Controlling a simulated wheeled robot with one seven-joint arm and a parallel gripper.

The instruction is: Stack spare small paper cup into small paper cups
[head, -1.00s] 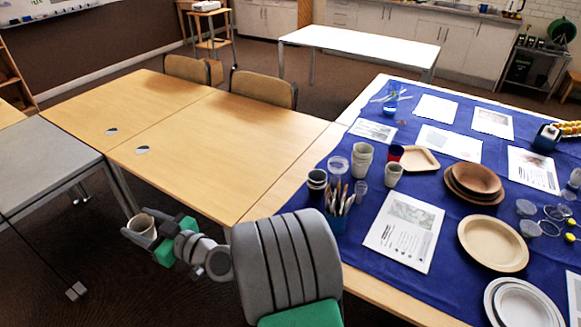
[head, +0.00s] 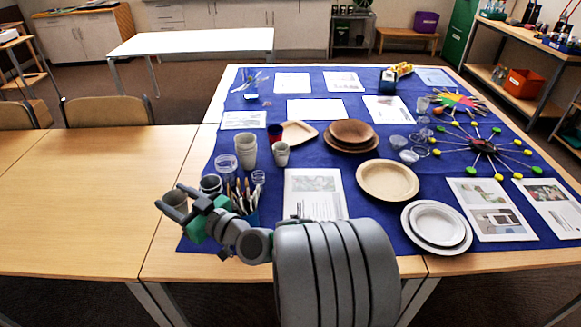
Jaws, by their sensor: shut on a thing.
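My gripper (head: 178,201) is shut on a small pale paper cup (head: 174,199), in the head view at the lower left. The cup looks roughly upright, near the left edge of the blue cloth, partly covered by the fingers. A smaller whitish paper cup or short stack (head: 281,154) stands on the cloth to the right and farther back. A taller stack of pale paper cups (head: 246,150) stands just left of it. I cannot tell from here how many cups each stack holds.
Dark-rimmed cups (head: 211,184), a clear cup (head: 226,165) and a holder of brushes (head: 243,198) stand close to my gripper. Plates (head: 387,180) and printed sheets (head: 315,194) lie right. The wooden table (head: 90,200) at left is clear.

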